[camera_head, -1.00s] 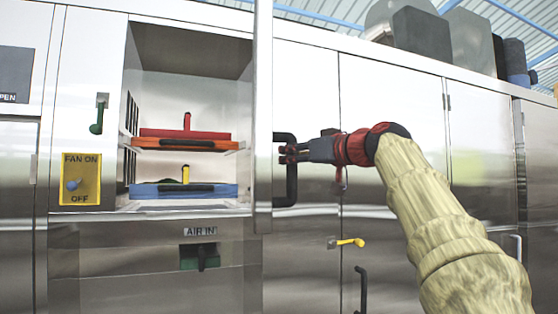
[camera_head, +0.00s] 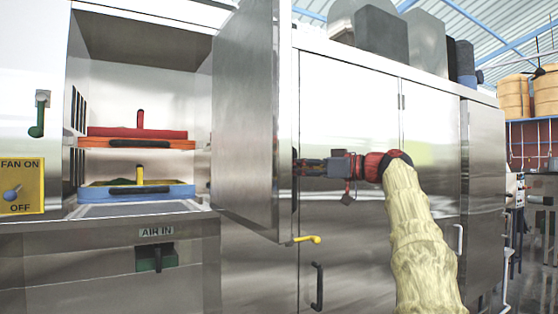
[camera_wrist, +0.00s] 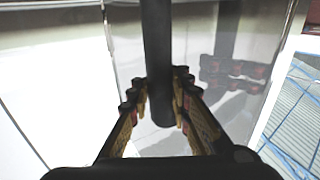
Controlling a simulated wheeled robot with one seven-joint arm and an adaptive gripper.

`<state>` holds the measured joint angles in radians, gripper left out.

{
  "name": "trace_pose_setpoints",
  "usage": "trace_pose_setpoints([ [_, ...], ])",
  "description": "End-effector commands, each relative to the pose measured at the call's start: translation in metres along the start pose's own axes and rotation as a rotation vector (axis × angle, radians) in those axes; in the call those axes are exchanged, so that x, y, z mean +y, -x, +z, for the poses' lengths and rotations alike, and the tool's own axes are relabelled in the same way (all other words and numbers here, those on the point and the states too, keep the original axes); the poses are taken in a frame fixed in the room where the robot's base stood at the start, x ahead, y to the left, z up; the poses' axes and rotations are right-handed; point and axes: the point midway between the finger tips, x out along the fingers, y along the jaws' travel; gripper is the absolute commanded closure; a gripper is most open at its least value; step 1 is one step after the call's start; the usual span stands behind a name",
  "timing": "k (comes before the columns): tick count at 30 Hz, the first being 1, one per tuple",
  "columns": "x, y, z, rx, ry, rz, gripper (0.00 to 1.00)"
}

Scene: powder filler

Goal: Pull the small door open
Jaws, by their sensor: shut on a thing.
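The small door (camera_head: 246,110) is a shiny steel panel that stands partly open to the right of the compartment, its inner face toward the head camera. My gripper (camera_head: 300,168) is at the door's outer side, and its fingertips are partly hidden by the door edge. In the wrist view the fingers (camera_wrist: 160,108) are shut around the black bar handle (camera_wrist: 157,50), which runs between them with the steel door face (camera_wrist: 205,45) behind. The handle is mostly hidden in the head view.
The open compartment holds a red-orange tray (camera_head: 135,142) above a blue tray (camera_head: 140,191). A yellow lever (camera_head: 306,240) sticks out below the door. A closed cabinet front (camera_head: 350,110) stands behind my gripper. A fan switch (camera_head: 15,190) is at the left.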

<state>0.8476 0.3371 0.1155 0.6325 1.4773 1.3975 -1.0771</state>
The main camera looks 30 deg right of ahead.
Motion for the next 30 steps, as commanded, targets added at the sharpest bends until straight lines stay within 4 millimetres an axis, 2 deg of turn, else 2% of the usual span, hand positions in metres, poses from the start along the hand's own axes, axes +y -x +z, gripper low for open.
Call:
trace_pose_setpoints([
  [3,0.0068,0.0047,0.0044,-0.005,-0.005,-0.008,1.0],
  [16,0.0078,0.006,0.0061,-0.006,-0.005,-0.013,1.0],
  [17,0.0077,0.006,0.0061,-0.006,-0.005,-0.013,0.82],
  [27,0.006,0.0048,0.0028,-0.002,-0.001,-0.013,0.63],
  [30,0.0058,0.0047,0.0022,-0.001,-0.001,-0.013,0.62],
])
